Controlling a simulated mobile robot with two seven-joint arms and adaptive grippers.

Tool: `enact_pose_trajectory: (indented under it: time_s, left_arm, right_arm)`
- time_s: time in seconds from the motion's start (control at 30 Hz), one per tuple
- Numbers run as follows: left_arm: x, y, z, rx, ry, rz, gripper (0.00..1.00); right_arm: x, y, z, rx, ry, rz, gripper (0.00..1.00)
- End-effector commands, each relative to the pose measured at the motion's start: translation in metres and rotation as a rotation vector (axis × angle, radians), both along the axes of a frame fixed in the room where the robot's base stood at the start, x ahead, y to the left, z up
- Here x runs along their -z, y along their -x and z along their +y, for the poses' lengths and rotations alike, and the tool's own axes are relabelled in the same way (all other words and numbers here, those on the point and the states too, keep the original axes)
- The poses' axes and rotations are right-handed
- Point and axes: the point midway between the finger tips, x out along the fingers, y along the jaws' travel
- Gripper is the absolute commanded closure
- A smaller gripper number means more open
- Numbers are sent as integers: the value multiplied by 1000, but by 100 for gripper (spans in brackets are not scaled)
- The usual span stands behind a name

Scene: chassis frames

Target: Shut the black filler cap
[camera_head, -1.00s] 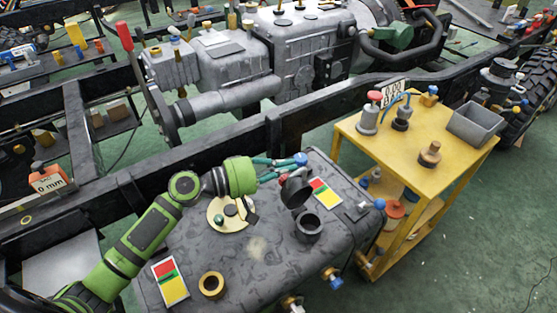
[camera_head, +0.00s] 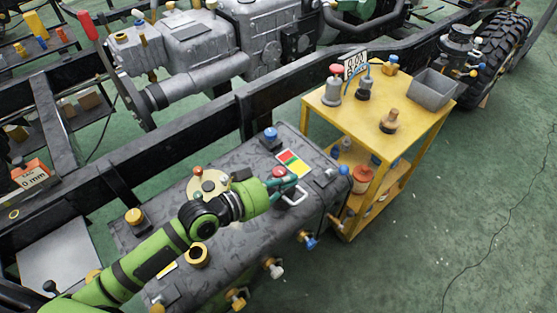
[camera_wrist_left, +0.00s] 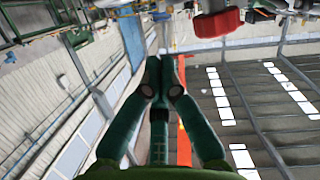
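My left gripper (camera_head: 292,184) is over the right part of the dark grey tank (camera_head: 228,256), next to a red knob (camera_head: 279,172). Its teal fingers also show in the left wrist view (camera_wrist_left: 163,70), drawn together with nothing visible between them. The black filler cap and its neck cannot be made out now. My gripper and wrist cover that area in the head view, so whether the cap is up or down is not visible. A red knob (camera_wrist_left: 217,22) shows ahead and right of the fingertips in the wrist view. My right gripper is not in view.
A blue knob (camera_head: 271,134) and a red, yellow and green label (camera_head: 293,163) are on the tank behind my gripper. A yellow cart (camera_head: 412,119) stands at the right. A black frame rail (camera_head: 205,124) runs behind. Green floor is free at front right.

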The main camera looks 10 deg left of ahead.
Motion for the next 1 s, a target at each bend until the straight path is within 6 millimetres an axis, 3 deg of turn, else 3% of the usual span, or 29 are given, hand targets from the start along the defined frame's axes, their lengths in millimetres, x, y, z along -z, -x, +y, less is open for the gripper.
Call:
enact_pose_trajectory:
  time_s: [0.1,0.43,1.0]
  left_arm:
    - [8,8,-10,0,-84,-62,100]
    - [39,20,-26,-1,-287,-221,100]
    - [58,25,-33,-1,-307,-240,100]
  right_arm:
    - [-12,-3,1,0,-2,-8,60]
    - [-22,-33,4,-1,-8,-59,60]
    - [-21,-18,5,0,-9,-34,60]
